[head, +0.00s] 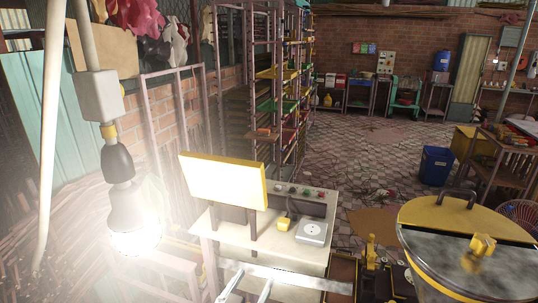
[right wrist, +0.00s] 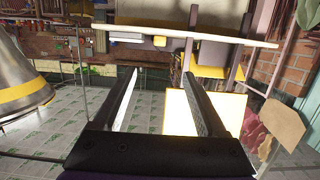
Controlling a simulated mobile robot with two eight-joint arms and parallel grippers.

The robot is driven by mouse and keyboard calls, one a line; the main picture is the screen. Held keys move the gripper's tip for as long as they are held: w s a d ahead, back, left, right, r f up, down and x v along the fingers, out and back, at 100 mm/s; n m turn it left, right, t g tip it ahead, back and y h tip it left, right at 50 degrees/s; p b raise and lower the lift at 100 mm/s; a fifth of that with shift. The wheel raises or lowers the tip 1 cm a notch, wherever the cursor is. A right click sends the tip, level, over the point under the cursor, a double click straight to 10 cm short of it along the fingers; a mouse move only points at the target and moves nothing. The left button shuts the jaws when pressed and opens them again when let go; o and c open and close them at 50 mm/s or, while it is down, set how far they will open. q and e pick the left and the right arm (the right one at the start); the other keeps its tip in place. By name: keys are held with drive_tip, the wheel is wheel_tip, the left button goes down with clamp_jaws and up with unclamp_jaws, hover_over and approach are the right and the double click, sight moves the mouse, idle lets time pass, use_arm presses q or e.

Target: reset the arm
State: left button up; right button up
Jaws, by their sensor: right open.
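My right gripper (head: 254,277) shows at the bottom of the head view, its two pale fingers pointing up toward the front edge of a cream machine table (head: 225,222). In the right wrist view my right gripper (right wrist: 160,73) is open, with its two fingers apart and nothing held between them. My left gripper is in neither view.
A yellow-edged panel (head: 222,180) stands on the machine table, beside a small scale-like box (head: 312,232). A large yellow-rimmed drum (head: 420,213) stands at right. A lit bulb (head: 133,215) hangs at left. Tiled floor (head: 330,150) lies open behind.

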drive_tip(key=s+d+f+n+g, duration=0.1)
drive_tip(key=s+d+f+g, duration=0.2)
drive_tip(key=d+f, duration=0.35)
drive_tip(key=s+d+f+g, duration=0.2)
drive_tip(key=d+f+g, duration=0.1)
drive_tip(key=d, duration=0.7)
drive_tip(key=s+d+f+n+g+y, duration=0.1)
drive_tip(key=s+d+f+y, duration=0.1)
drive_tip(key=s, duration=0.4)
drive_tip(key=s+d+f+n+g+y, duration=0.1)
drive_tip(key=s+d+f+g+y, duration=0.1)
drive_tip(key=s+f, duration=0.2)
drive_tip(key=s, duration=0.2)
drive_tip(key=shift+s+d+f+n+y, duration=0.25)
drive_tip(key=shift+s+d+n+y, duration=0.05)
drive_tip(key=shift+s+y, duration=0.1)
